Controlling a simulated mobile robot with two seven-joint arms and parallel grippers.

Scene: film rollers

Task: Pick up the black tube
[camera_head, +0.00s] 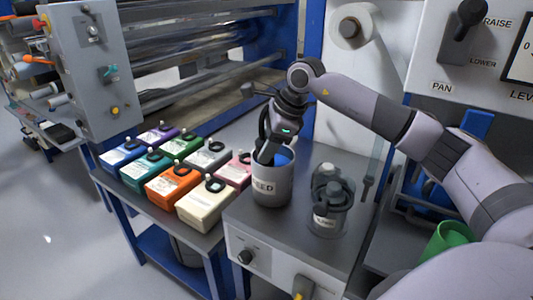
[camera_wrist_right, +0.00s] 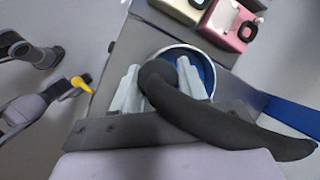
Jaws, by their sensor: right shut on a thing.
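The black tube (camera_wrist_right: 235,128) is thick, dark and curved. In the wrist view it crosses in front of the jaws, with its rounded end between the two light fingers. My right gripper (camera_wrist_right: 160,88) is shut on it. In the head view the right gripper (camera_head: 270,152) points down at the mouth of a grey pot (camera_head: 272,187) with lettering ending in "EED" and a blue inside. Part of the tube (camera_head: 263,124) shows as a dark curve beside the gripper. The fingertips are hard to make out there. My left gripper is not in the head view.
Several coloured boxes with black rings, such as an orange one (camera_head: 172,185) and a cream one (camera_head: 207,205), stand left of the pot. A clear jar (camera_head: 328,218) with dark contents stands close on its right. A paper roll (camera_head: 352,27) hangs behind. A green cup (camera_head: 447,238) is at right.

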